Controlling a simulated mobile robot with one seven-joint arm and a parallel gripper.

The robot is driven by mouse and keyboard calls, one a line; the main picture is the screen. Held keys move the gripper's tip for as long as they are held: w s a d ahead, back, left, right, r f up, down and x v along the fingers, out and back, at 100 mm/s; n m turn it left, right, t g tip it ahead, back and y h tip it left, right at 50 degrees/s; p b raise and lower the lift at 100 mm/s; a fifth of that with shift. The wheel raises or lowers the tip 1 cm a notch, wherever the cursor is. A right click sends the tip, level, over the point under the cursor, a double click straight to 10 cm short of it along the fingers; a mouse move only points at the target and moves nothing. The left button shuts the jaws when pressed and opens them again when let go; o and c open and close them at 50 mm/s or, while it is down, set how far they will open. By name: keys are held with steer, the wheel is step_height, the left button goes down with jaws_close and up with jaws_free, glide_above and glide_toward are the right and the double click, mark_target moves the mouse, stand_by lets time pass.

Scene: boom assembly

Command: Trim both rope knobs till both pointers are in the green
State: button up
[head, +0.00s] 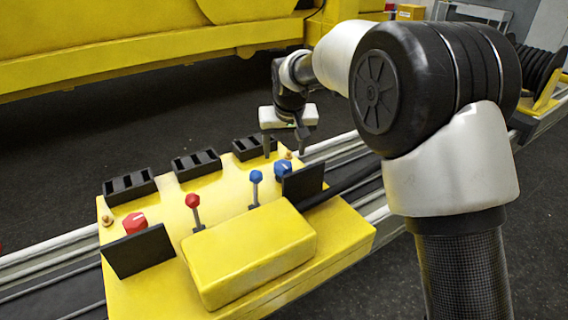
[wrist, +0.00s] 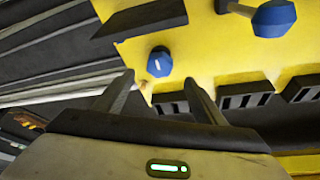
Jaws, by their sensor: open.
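The yellow control console (head: 150,285) carries a red knob (head: 134,222) at its left and a blue knob (head: 283,168) at its right. The blue knob also shows in the wrist view (wrist: 158,63), with a white mark on its face. My gripper (head: 285,153) is open above the console's far right corner, close to the blue knob. In the wrist view the blue knob appears just beyond and between my fingertips (wrist: 159,80), and I see no contact. A dark upright plate stands beside each knob. I can make out no pointer or green band in either view.
A red-topped lever (head: 193,205) and a blue-topped lever (head: 256,180) stand between the knobs. The dark plates (head: 138,250) (head: 303,182) rise near the knobs. Black slotted blocks (head: 130,187) line the far edge. A raised yellow box (head: 250,255) fills the near middle.

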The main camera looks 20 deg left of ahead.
mark_target(280, 165)
steer(key=x, duration=0.7)
steer(key=shift+w+f, duration=0.15)
steer(key=shift+f, duration=0.2)
steer(key=c, duration=1)
steer(key=shift+a, duration=0.1)
steer(key=shift+m, duration=0.3)
steer(key=m+h, duration=0.1)
steer(key=m, duration=0.1)
steer(key=shift+a+m+t, duration=0.15)
steer(key=shift+m+t, duration=0.15)
steer(key=shift+m, duration=0.1)
steer(key=m+h, duration=0.1)
steer(key=m, duration=0.1)
steer(key=m+h+p, duration=0.1)
steer(key=m, duration=0.1)
steer(key=shift+a+r+m, duration=0.1)
steer(key=shift+a+m, duration=0.1)
steer(key=shift+m, duration=0.1)
steer(key=m+p, duration=0.1)
steer(key=m, duration=0.1)
steer(key=m+g+h+p, duration=0.1)
steer(key=m+p, duration=0.1)
steer(key=m+h+p, duration=0.1)
steer(key=m, duration=0.1)
steer(key=shift+a, duration=0.25)
steer(key=shift+m+g+h+p, duration=0.3)
steer(key=shift+m+g+p, duration=0.2)
steer(key=shift+m+p, duration=0.35)
